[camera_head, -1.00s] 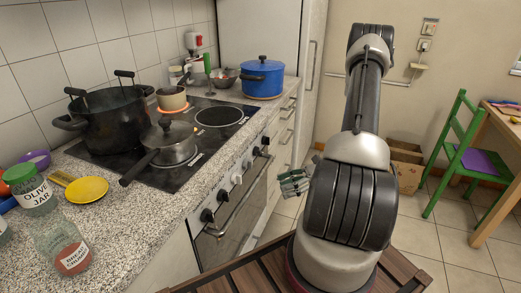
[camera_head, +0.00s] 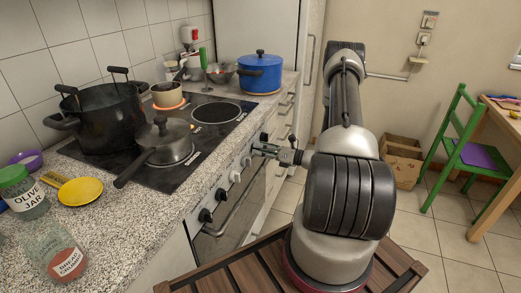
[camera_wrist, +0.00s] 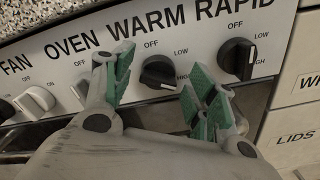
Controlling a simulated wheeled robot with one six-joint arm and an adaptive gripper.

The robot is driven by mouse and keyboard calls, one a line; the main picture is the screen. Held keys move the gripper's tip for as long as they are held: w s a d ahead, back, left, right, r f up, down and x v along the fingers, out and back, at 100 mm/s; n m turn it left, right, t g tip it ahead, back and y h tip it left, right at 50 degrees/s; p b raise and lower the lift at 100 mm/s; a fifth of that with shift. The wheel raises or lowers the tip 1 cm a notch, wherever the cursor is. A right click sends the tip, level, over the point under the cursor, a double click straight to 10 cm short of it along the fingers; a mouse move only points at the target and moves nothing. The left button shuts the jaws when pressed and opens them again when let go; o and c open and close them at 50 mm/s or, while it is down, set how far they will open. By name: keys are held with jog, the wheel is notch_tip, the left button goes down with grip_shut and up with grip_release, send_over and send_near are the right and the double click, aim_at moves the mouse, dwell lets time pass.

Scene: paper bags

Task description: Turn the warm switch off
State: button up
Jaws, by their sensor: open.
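The warm switch (camera_wrist: 158,72) is a black knob under the word WARM on the light control panel, with OFF above it and LOW and HIGH to its right. Its pointer seems turned toward the HIGH side, though small to read. My gripper (camera_wrist: 160,75) is open, its green-padded fingers on either side of the knob in the wrist view, with nothing held. Contact with the knob cannot be told. In the head view my gripper (camera_head: 270,151) is at the stove front, near the far end of the knob row, and hides the warm switch.
A black RAPID knob (camera_wrist: 238,58) sits close right of my right finger. A white OVEN knob (camera_wrist: 82,92) is partly behind my left finger, and a white FAN knob (camera_wrist: 35,101) is farther left. The oven handle (camera_head: 231,211) runs below the panel. Pots stand on the cooktop.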

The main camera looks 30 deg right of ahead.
jog(key=shift+w+a, duration=0.2)
jog(key=shift+c, duration=0.2)
jog(key=c, duration=1)
